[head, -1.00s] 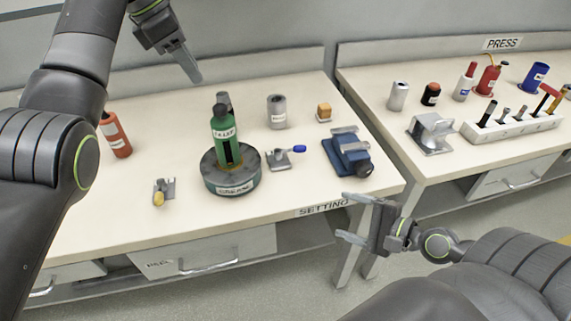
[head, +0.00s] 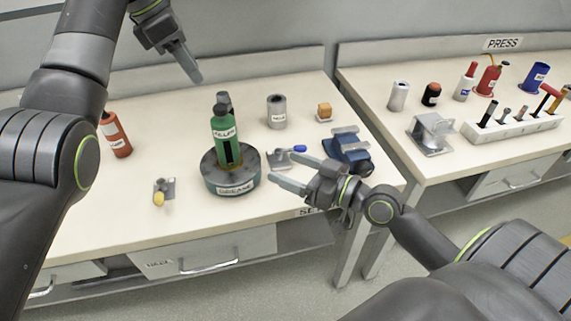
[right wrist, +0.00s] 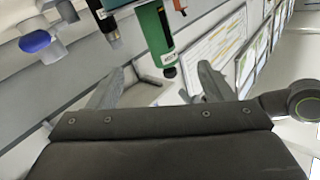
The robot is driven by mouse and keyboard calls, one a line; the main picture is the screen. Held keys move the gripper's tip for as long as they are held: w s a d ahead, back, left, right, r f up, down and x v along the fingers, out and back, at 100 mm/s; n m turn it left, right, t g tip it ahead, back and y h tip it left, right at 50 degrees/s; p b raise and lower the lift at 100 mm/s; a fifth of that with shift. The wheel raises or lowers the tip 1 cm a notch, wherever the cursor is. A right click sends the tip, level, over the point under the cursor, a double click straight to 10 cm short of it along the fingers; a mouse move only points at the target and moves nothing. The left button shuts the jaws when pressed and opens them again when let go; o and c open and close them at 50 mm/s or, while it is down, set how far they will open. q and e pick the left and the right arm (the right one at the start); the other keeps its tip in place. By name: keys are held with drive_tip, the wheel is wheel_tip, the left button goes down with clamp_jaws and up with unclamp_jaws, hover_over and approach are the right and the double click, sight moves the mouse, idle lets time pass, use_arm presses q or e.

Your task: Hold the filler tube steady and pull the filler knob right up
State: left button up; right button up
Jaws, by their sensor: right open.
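The filler tube (head: 225,145) is a green upright cylinder with a dark slot and a white label. It stands on a round grey-green base marked GREASE (head: 236,190). In the right wrist view, the tube (right wrist: 154,32) and knob (right wrist: 169,72) appear upside down, beyond the fingers. My right gripper (head: 274,167) is open and empty, right of the base and apart from the tube. My left gripper (head: 196,78) hangs above and left of the tube, touching nothing; its finger gap is hidden.
A blue-handled clamp (head: 282,158) lies close to my right fingers. A blue vise (head: 347,150) stands behind my right gripper. A yellow-tipped clamp (head: 163,190), a red bottle (head: 116,134) and a grey cylinder (head: 277,112) stand around.

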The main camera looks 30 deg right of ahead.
sight(220, 138)
drive_tip(key=w+a, duration=0.3)
drive_tip(key=w, duration=0.2)
drive_tip(key=w+a+n, duration=0.1)
drive_tip(key=w+a, duration=0.2)
drive_tip(key=w, duration=0.3)
drive_tip(key=w+a+n, duration=0.1)
drive_tip(key=w+a, duration=0.2)
drive_tip(key=w, duration=0.3)
drive_tip(key=shift+a, duration=0.1)
